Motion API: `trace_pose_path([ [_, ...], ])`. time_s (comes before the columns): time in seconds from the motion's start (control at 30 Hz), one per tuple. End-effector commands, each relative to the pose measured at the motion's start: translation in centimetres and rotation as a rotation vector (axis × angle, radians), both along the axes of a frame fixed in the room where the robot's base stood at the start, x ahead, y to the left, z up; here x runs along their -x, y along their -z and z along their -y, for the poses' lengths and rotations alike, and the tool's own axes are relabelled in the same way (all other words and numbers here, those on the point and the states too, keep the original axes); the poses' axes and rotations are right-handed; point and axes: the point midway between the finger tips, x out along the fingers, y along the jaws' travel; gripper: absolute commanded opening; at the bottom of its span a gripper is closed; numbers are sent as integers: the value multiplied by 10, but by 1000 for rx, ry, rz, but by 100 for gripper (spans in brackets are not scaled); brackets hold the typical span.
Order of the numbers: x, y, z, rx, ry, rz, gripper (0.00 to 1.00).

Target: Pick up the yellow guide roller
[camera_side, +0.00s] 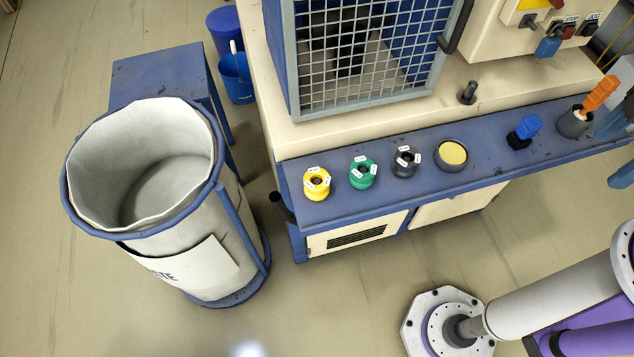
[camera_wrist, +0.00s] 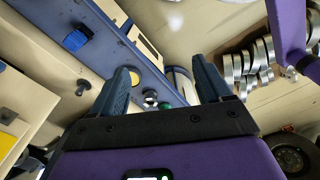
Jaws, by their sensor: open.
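The yellow guide roller (camera_side: 316,184), a short ring with white labels on top, stands at the left end of the blue ledge in the side view. A similar green roller (camera_side: 363,172) and a black roller (camera_side: 407,160) stand to its right. My gripper (camera_side: 614,150) is at the right edge of the side view, only partly in frame, far from the yellow roller. In the wrist view my gripper (camera_wrist: 165,77) is open with nothing between its fingers. The green roller (camera_wrist: 164,106) shows small between them there; I cannot make out the yellow one.
A round dish with yellow contents (camera_side: 452,154), a blue object (camera_side: 525,128) and an orange-handled tool in a cup (camera_side: 596,97) stand on the ledge (camera_side: 485,150). A mesh guard (camera_side: 365,50) rises behind. A large lined bin (camera_side: 215,265) stands left. Metal coils (camera_wrist: 262,55) lie right in the wrist view.

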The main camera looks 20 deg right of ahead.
Motion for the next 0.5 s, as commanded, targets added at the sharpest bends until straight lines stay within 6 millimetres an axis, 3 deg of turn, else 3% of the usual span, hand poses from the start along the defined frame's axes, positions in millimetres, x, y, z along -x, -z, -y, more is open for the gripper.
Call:
trace_pose_path([
  [0.27,-6,-2,-8,1,-9,0,78],
  [0.37,-21,-5,-29,4,-34,-1,78],
  [0.5,-54,-9,-76,9,-93,-2,78],
])
